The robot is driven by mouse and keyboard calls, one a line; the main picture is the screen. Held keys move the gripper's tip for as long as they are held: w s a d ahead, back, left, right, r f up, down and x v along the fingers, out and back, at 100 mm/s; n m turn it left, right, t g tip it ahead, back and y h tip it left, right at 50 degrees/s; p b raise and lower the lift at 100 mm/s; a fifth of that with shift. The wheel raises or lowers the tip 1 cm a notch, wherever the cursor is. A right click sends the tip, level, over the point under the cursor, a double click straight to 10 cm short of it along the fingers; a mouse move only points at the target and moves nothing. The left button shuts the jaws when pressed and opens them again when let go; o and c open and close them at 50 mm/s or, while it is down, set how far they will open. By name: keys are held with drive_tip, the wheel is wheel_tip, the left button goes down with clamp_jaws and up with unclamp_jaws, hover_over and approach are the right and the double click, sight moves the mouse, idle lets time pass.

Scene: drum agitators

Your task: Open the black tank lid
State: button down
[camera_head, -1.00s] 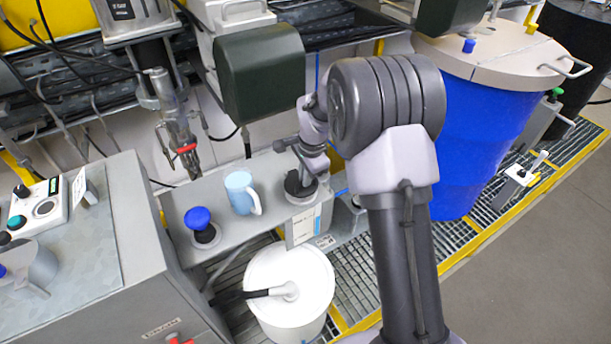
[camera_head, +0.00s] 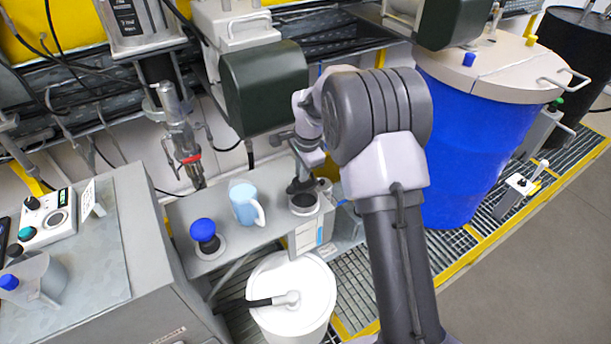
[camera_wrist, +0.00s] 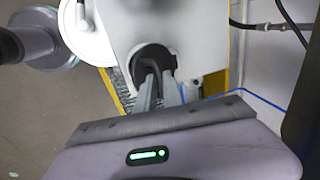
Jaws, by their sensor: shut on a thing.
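The black lid (camera_head: 302,187) is at the right end of the narrow grey ledge, over a small tank with a round dark top (camera_head: 304,203). My gripper (camera_head: 300,180) comes down on it from above and is shut on it. In the wrist view my gripper's fingers (camera_wrist: 158,80) meet the black lid (camera_wrist: 153,54), a dark round piece on a pale grey surface. How far the lid is raised or tilted I cannot tell. My wrist and fingers hide part of it.
A light blue mug (camera_head: 245,203) and a blue knob (camera_head: 204,231) stand left of the lid on the ledge. A white bucket (camera_head: 291,295) with a black handle is below. A dark green motor box (camera_head: 264,88) hangs close above. A big blue drum (camera_head: 462,150) is at the right.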

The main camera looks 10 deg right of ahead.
drive_tip(key=shift+w+a+r+p, duration=0.1)
drive_tip(key=shift+w+a+p, duration=0.1)
drive_tip(key=shift+w, duration=0.2)
drive_tip(key=shift+w+a+r+p, duration=0.1)
drive_tip(key=shift+w+p, duration=0.05)
drive_tip(key=shift+w, duration=0.25)
drive_tip(key=c, duration=1.6)
unclamp_jaws()
drive_tip(key=shift+w+f, duration=0.1)
drive_tip(key=shift+o, duration=0.5)
drive_tip(key=shift+w, duration=0.15)
